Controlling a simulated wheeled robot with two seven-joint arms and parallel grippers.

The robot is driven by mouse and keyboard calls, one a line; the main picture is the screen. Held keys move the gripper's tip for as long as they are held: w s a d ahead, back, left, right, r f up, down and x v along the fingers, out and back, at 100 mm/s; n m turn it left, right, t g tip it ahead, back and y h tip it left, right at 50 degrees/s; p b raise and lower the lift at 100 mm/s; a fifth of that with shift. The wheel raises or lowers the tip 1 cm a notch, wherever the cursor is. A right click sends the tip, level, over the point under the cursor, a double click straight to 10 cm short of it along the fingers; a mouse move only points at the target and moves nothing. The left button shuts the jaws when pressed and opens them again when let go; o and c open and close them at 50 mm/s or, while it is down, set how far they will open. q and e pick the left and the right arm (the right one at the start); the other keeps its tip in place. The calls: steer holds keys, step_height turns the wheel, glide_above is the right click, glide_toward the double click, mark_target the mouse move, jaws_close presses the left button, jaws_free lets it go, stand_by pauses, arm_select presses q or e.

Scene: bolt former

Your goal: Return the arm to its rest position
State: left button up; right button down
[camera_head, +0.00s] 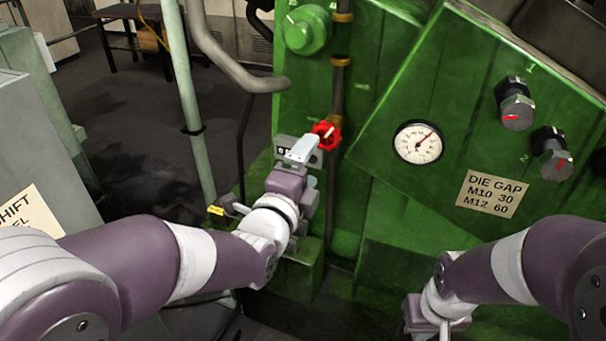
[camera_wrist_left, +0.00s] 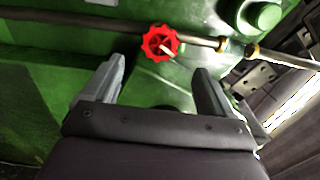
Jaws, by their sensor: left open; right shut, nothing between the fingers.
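My left gripper (camera_head: 303,151) reaches up toward the green machine, close to a red valve handwheel (camera_head: 327,135). In the left wrist view my left gripper (camera_wrist_left: 160,82) has its two fingers wide apart with nothing between them. The red handwheel (camera_wrist_left: 160,42) shows beyond the fingertips, apart from them. My right arm comes in from the right. Its wrist (camera_head: 440,312) is low at the bottom of the head view, and its fingers are hidden below the frame edge.
The green machine (camera_head: 400,90) carries a round gauge (camera_head: 418,142), two dark knobs (camera_head: 515,103) (camera_head: 551,152) and a "DIE GAP" plate (camera_head: 491,194). A brown vertical pipe (camera_head: 338,90) runs by the handwheel. A pale green post (camera_head: 185,100) and grey cabinet (camera_head: 40,150) stand left.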

arm_select(q)
steer(key=shift+v, duration=1.05)
